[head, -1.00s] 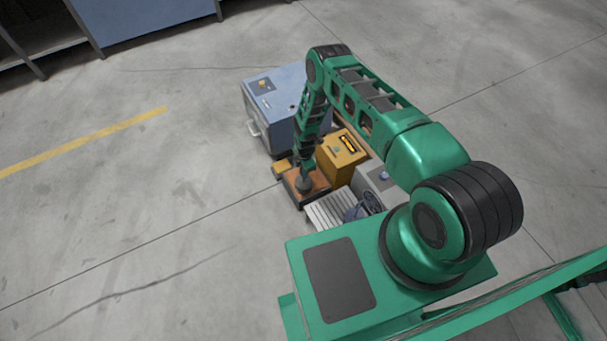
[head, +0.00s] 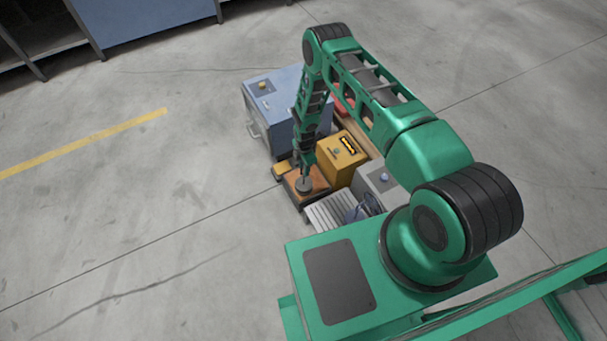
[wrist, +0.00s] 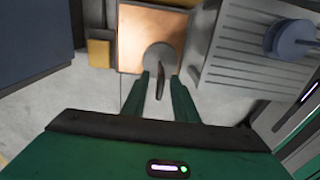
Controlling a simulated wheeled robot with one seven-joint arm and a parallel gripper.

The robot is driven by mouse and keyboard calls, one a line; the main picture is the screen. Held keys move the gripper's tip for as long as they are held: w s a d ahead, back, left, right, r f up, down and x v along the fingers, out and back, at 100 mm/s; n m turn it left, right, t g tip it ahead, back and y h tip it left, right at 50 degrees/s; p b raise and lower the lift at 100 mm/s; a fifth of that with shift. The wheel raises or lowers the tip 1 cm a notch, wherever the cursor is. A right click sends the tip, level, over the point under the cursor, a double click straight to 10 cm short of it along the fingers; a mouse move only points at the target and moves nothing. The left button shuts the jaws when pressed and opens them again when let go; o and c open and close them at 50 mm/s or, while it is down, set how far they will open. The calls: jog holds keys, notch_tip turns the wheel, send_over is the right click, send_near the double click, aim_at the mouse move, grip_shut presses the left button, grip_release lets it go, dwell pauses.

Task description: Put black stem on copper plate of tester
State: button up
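The copper plate (head: 318,176) of the tester shows as an orange square in a dark frame, and it is at the top of the wrist view (wrist: 140,28). A dark grey round base (head: 303,186) rests on it, near the plate's edge closest to me in the wrist view (wrist: 161,58). The thin black stem (wrist: 160,86) rises from this base towards the wrist camera. My gripper (wrist: 162,76) is just above, with its two green fingers apart on either side of the stem. I see gaps between the stem and both fingers.
A yellow box (head: 341,157) stands right beside the tester. A large blue-grey cabinet (head: 276,103) stands behind. A grey ribbed tray (head: 329,213) is in front, with a blue-grey round object (wrist: 290,40) on it in the wrist view. Open floor lies to the left.

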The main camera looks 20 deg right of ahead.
jog(key=shift+r, duration=3.4)
jog(key=s+d+r+m, duration=0.1)
jog(key=d+r+m, duration=0.4)
jog(key=r, duration=0.9)
jog(key=s+d+r+m+h, duration=0.1)
jog(key=s+d+r+m, duration=0.15)
jog(key=d+r, duration=0.7)
jog(key=s+d+r+m, duration=0.15)
jog(key=r+m, duration=0.25)
jog(key=r, duration=1.3)
jog(key=s+d+r+m, duration=0.2)
jog(key=s+r+m, duration=0.2)
jog(key=s+r, duration=0.3)
jog(key=s+d+r+m, duration=0.3)
jog(key=s+r, duration=0.5)
jog(key=s+a+r+m, duration=0.1)
jog(key=s+m, duration=0.3)
jog(key=s, duration=0.5)
jog(key=s+a+r+m+y, duration=0.1)
jog(key=s+r+m, duration=0.2)
jog(key=s, duration=0.7)
jog(key=shift+a+r+m, duration=0.25)
jog(key=shift+r+m, duration=0.15)
jog(key=shift+m, duration=0.15)
